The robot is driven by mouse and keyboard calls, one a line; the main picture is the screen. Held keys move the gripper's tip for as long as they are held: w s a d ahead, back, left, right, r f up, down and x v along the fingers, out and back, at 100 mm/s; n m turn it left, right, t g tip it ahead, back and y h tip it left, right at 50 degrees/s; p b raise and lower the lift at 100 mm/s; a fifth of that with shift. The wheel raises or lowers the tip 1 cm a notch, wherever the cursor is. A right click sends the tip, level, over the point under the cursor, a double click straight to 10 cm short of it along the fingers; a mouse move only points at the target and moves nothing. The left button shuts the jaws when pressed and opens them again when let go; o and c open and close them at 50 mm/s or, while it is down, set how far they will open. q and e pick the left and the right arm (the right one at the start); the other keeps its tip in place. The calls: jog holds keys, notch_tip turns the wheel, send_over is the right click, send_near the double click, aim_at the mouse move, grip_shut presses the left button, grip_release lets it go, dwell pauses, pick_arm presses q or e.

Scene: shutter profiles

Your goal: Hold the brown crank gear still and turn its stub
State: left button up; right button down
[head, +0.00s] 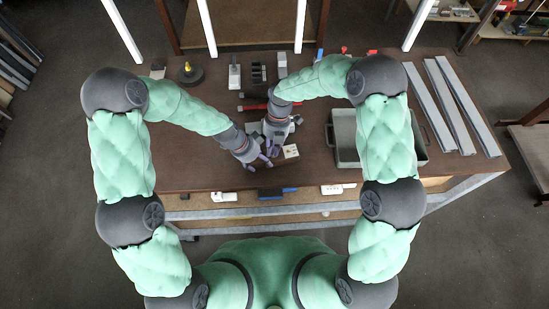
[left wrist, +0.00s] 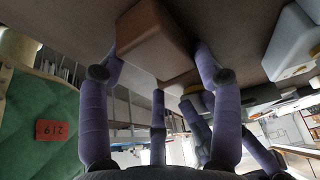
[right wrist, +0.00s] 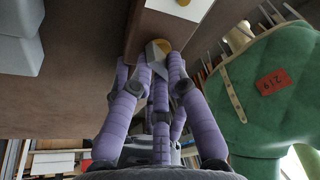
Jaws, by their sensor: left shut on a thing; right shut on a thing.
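The brown crank gear (left wrist: 155,38) is a brown block in the left wrist view, and part of it shows at the top of the right wrist view (right wrist: 146,33). My left gripper (left wrist: 157,62) has a purple finger on each side of the gear and is shut on it. The stub (right wrist: 157,50) is a small grey piece in front of a yellow round part, under the gear's edge. My right gripper (right wrist: 158,62) is shut on the stub. In the head view both grippers meet over the table, left (head: 258,163) and right (head: 275,146), and largely hide the gear.
A grey bin (head: 342,124) and long grey profiles (head: 450,95) lie further right on the brown table (head: 190,160). Several small tools stand along the back. The table's left front is clear.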

aim_at(274, 150)
jog(key=shift+s+d+f+n+h, duration=0.2)
jog(key=shift+s+d+n+h, duration=0.1)
jog(key=shift+n, duration=0.5)
jog(key=shift+n+g+h, duration=0.3)
jog(key=shift+n+h, duration=0.1)
jog(key=shift+n, duration=1)
jog(key=c, duration=1.4)
grip_release()
jog(key=shift+v, duration=1.55)
jog(key=shift+s+a+r, duration=0.1)
jog(key=shift+r, duration=0.75)
jog(key=shift+s+a+r, duration=0.15)
jog(key=shift+r, duration=0.7)
